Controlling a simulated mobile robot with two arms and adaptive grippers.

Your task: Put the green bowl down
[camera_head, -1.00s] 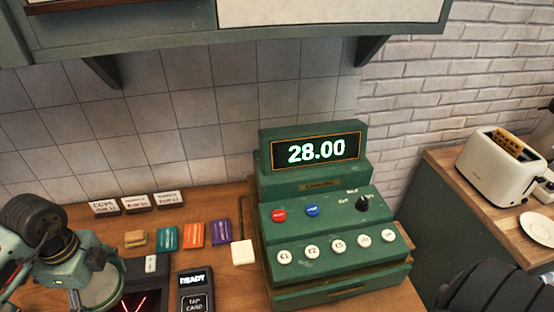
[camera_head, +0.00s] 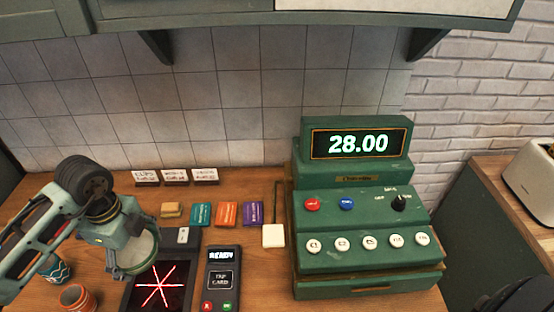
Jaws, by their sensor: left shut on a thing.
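My left gripper (camera_head: 118,248) is at the lower left, shut on the green bowl (camera_head: 141,253). The bowl is pale green, tilted with its rim to the right, and partly covered by the gripper. It is in front of the left edge of the dark scanner (camera_head: 158,299), which glows with red crossing lines. I cannot tell whether the bowl touches anything below it.
A green cash register (camera_head: 368,258) showing 28.00 stands on the wooden counter. A card reader (camera_head: 222,282) reading READY is right of the scanner. A blue patterned cup (camera_head: 56,269) and an orange cup (camera_head: 77,298) stand left. Small coloured packets (camera_head: 226,214) lie behind.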

